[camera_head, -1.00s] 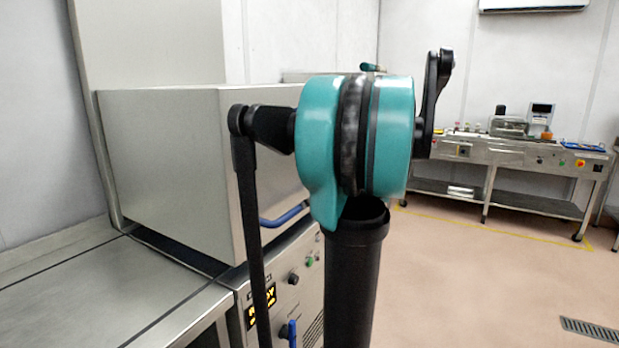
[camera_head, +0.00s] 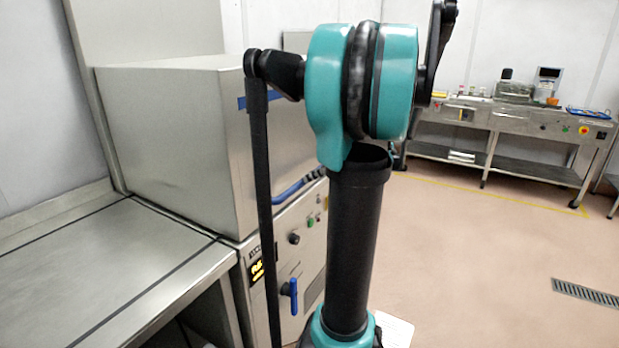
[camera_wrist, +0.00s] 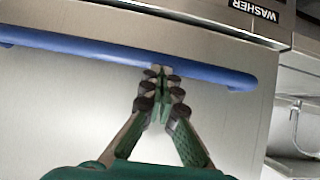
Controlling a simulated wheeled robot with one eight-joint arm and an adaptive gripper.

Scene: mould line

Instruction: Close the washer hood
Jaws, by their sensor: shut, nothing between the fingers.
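The washer hood (camera_head: 165,145) is a large steel box on the washer, left of my arm in the head view. Its lower edge sits down at the washer top, with no clear gap. Its blue bar handle (camera_head: 290,190) is low on the front, partly hidden by my arm. In the wrist view the hood face (camera_wrist: 60,110) fills much of the picture, with the blue handle (camera_wrist: 110,53) across it. My gripper (camera_wrist: 161,72) is shut and empty, its fingertips at the handle, touching or very close. The head view does not show the gripper clearly.
The washer front (camera_head: 300,240) has a lit yellow display, knobs and a blue lever (camera_head: 291,294). A steel table (camera_head: 90,270) adjoins at left. A steel bench (camera_head: 520,125) with equipment stands at the back right. The floor (camera_head: 480,260) at right is open, with a drain grate (camera_head: 588,293).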

